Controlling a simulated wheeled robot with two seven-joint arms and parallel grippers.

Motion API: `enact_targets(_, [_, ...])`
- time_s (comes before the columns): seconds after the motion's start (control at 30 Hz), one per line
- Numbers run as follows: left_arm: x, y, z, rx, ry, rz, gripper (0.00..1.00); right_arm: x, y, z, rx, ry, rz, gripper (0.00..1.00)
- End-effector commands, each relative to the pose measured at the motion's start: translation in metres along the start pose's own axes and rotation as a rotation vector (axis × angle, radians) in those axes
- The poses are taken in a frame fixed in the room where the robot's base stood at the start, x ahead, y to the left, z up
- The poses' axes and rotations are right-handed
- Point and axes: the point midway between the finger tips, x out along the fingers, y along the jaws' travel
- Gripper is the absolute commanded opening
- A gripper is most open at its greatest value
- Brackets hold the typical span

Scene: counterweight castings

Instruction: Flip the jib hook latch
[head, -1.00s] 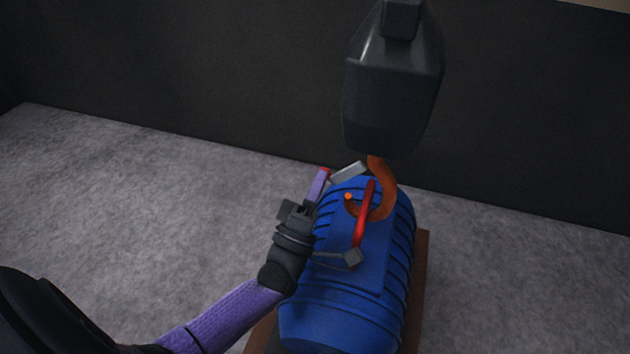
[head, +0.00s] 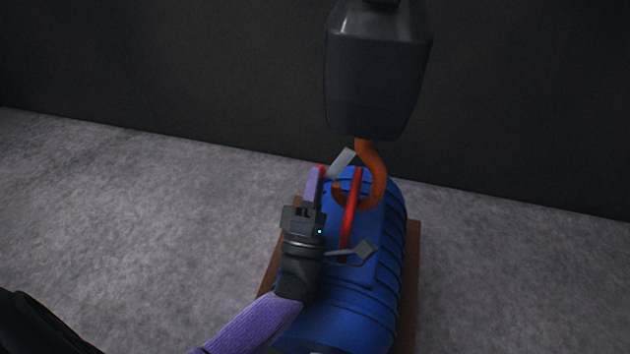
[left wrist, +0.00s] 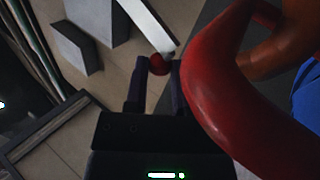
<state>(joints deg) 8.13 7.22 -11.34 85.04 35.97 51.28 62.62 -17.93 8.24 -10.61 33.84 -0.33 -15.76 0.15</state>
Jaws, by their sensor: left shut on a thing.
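An orange hook (head: 377,178) hangs below a dark grey hook block (head: 378,75), its curve at the red lifting bar (head: 352,205) on top of a blue ribbed casting (head: 375,275). The latch is a light grey bar (head: 342,163) slanting from the hook's shank down left to a red knob (head: 320,169). My left gripper (head: 315,178) is shut on this knob. In the left wrist view the knob (left wrist: 158,65) sits between the two fingertips (left wrist: 155,78), with the pale latch bar (left wrist: 145,22) running up from it. My right gripper is out of view.
The red lifting bar (left wrist: 235,90) is very close to the fingers in the left wrist view, on their right. The casting stands on a brown base (head: 412,290). A dark wall (head: 180,70) is behind. The grey floor (head: 120,200) at left is clear.

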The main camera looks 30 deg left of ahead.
Motion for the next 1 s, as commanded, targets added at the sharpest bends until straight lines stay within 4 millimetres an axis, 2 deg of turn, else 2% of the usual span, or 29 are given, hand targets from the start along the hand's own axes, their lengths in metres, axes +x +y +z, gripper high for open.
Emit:
enact_targets(0.13, [-0.001, -0.001, 0.000, -0.001, 0.001, -0.003, 0.00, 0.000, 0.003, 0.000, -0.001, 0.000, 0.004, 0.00])
enact_targets(0.17, [-0.001, -0.001, 0.000, -0.001, 0.001, -0.004, 0.35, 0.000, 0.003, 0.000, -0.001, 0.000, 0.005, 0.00])
enact_targets(0.2, [-0.001, -0.001, 0.000, 0.000, 0.001, -0.003, 0.43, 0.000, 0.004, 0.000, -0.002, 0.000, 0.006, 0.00])
enact_targets(0.23, [-0.001, -0.001, 0.000, 0.000, 0.001, -0.003, 0.46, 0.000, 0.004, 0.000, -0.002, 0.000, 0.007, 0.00])
enact_targets(0.53, [-0.005, -0.001, 0.000, 0.000, 0.000, -0.004, 0.46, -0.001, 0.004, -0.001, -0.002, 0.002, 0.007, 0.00])
enact_targets(0.63, [-0.025, 0.000, 0.000, 0.000, 0.000, -0.006, 0.46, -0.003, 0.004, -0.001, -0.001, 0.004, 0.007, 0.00])
enact_targets(0.8, [-0.070, -0.001, 0.000, 0.000, 0.000, -0.008, 0.46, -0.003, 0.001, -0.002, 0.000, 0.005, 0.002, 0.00])
enact_targets(0.9, [-0.088, -0.002, 0.000, 0.001, 0.001, -0.007, 0.46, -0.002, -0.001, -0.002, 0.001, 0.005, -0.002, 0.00])
enact_targets(1.0, [-0.098, -0.001, 0.000, 0.001, 0.000, -0.005, 0.46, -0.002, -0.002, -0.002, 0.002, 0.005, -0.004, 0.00])
